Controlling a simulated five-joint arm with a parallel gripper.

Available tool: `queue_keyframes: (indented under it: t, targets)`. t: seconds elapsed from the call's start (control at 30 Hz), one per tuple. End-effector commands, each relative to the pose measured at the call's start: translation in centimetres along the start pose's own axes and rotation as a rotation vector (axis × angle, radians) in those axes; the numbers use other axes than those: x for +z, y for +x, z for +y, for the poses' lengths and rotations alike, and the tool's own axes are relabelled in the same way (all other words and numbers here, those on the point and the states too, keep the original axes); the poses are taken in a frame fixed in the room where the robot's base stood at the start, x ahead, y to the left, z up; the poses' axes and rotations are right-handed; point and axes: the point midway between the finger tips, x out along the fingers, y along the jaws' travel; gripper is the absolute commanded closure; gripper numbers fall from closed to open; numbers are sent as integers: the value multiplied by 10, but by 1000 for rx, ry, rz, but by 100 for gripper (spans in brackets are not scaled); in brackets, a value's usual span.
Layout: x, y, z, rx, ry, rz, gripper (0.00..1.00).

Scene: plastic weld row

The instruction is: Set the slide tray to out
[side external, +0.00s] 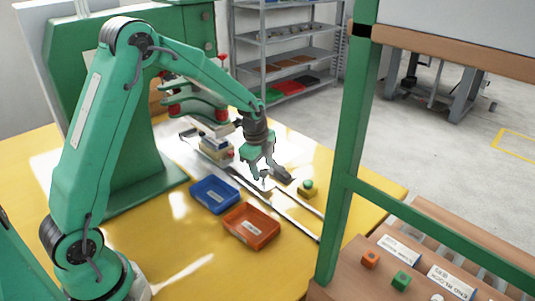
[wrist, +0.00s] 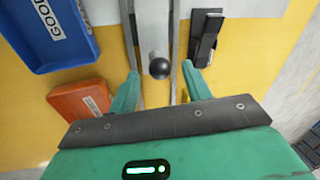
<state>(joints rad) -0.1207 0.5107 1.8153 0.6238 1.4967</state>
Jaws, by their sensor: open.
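The slide tray (side external: 215,146) sits at the press end of two metal rails (side external: 287,214), partly hidden by my arm in the side view. In the wrist view a grey bar runs down between the rails to a round black knob (wrist: 160,69). My gripper (wrist: 160,73) is open, with one green finger on each side of the knob and visible gaps between. In the side view my gripper (side external: 263,178) points down over the rails. Whether the fingertips are level with the knob is unclear.
A blue bin (side external: 215,195) marked GOOD and an orange bin (side external: 251,226) stand left of the rails. A black latch-like part (wrist: 207,38) lies close right of the rails. A yellow block with a green button (side external: 307,188) is farther right. The rails' near end looks clear.

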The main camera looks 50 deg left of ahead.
Motion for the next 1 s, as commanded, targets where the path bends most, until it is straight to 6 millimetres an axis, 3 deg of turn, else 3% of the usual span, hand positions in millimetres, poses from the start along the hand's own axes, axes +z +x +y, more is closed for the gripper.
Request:
queue_keyframes:
  t: [0.2,0.5,0.77,1.0]
  targets:
    - [0,13,0,0,0,0,51]
    - [0,14,0,-1,0,0,51]
    - [0,14,0,-1,0,0,100]
    - [-2,14,0,-1,1,1,100]
